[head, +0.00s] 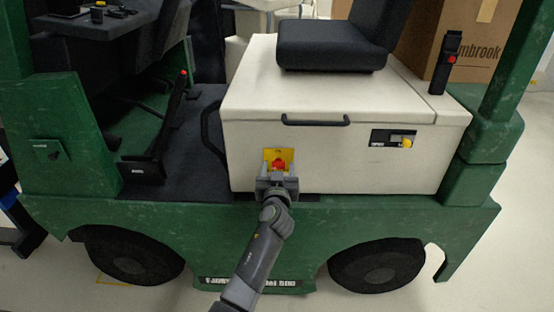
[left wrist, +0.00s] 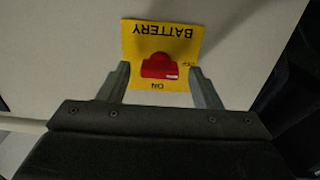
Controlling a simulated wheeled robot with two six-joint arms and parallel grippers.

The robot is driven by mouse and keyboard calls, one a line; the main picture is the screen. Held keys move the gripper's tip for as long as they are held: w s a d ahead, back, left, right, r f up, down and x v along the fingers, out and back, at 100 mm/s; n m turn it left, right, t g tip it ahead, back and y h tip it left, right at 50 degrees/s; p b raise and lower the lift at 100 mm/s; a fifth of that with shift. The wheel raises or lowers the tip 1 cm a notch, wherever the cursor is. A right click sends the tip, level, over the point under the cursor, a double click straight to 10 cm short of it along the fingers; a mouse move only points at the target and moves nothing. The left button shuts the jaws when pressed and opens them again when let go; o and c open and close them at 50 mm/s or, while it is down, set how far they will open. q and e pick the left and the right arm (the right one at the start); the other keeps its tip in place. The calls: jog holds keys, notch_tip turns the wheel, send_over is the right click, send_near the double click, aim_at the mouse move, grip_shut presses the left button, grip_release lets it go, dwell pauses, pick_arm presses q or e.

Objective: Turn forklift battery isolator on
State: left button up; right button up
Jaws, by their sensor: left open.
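The battery isolator is a red knob (head: 279,163) on a yellow plate (head: 269,154), on the front of the white seat box (head: 330,170) of the green forklift. In the left wrist view the red knob (left wrist: 159,66) sits on the yellow plate (left wrist: 187,47), which reads BATTERY and ON upside down. My left gripper (head: 278,178) is in front of the plate. In the left wrist view the open fingers (left wrist: 163,85) stand on either side of the knob, with gaps between. Whether they reach the knob's depth is hard to tell. My right gripper is not in view.
A dark handle (head: 316,122) and a small panel with a yellow part (head: 402,140) are on the box front. A black seat (head: 333,45) is on top. A black lever with a red button (head: 171,120) stands at left. Green bodywork and wheels lie below.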

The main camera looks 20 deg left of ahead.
pick_arm(q)
jog(key=shift+w, duration=0.3)
jog(key=shift+r, duration=0.1)
jog(key=c, duration=1)
